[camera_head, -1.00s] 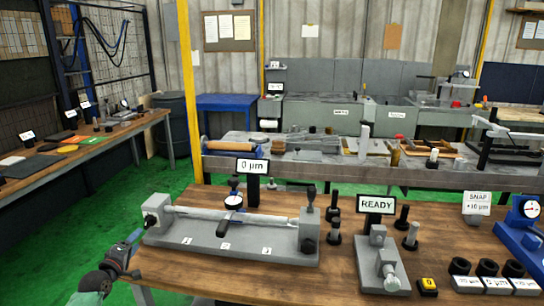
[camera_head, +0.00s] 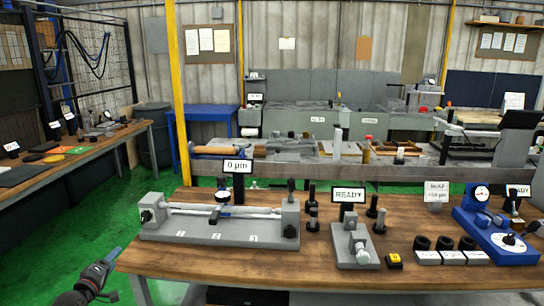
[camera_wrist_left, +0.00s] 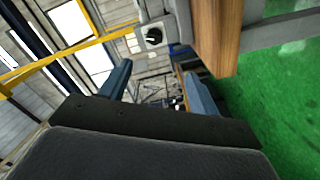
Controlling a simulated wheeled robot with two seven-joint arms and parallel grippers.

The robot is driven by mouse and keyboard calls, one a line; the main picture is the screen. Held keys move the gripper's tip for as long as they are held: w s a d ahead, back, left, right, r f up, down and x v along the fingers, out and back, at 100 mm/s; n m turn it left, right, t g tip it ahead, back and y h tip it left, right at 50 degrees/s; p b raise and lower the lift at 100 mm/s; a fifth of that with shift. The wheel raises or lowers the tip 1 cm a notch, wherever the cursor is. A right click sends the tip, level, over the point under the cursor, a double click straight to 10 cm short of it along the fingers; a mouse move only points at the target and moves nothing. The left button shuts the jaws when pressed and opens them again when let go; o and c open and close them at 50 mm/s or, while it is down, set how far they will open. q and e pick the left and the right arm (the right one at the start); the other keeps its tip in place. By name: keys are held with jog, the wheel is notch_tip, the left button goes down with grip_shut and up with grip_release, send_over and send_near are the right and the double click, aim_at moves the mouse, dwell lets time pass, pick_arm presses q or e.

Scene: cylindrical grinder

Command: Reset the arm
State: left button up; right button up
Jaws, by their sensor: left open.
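My left gripper (camera_head: 112,258) is at the lower left in the head view, beside the left front edge of the wooden workbench (camera_head: 200,262). In the left wrist view its two blue-grey fingers (camera_wrist_left: 158,92) stand apart with nothing between them. The grey bench fixture (camera_head: 215,233) on the workbench holds a long light shaft between its ends, with a dial gauge over it. The gripper is to the left of this fixture and does not touch it. My right gripper is not in view.
A smaller grey fixture (camera_head: 358,250) with a READY sign (camera_head: 348,195), a yellow button (camera_head: 394,260), several black rings and a blue gauge stand (camera_head: 495,230) occupy the bench's right side. Green floor (camera_head: 60,240) is open to the left. A side table (camera_head: 70,160) stands farther back.

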pick_arm(q)
jog(key=s+d+f+m+g+y, duration=0.3)
jog(key=s+d+f+m+g, duration=0.7)
jog(key=s+d+f+m, duration=0.45)
jog(key=s+d+f+g, duration=0.2)
jog(key=s+d+f, duration=0.4)
jog(key=s, duration=0.4)
jog(key=s+d+f+g+h, duration=0.1)
jog(key=s+d+f+g, duration=0.1)
jog(key=s+d+f, duration=0.3)
jog(key=s+d+f+n+g+h, duration=0.1)
jog(key=s+d+f+g, duration=0.1)
jog(key=s+d+f, duration=0.4)
jog(key=s+d, duration=0.5)
jog(key=s, duration=0.6)
jog(key=shift+s+f, duration=0.15)
jog(key=shift+f, duration=0.2)
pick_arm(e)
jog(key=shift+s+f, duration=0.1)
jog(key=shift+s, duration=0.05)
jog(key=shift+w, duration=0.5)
pick_arm(q)
jog(key=shift+h, duration=0.3)
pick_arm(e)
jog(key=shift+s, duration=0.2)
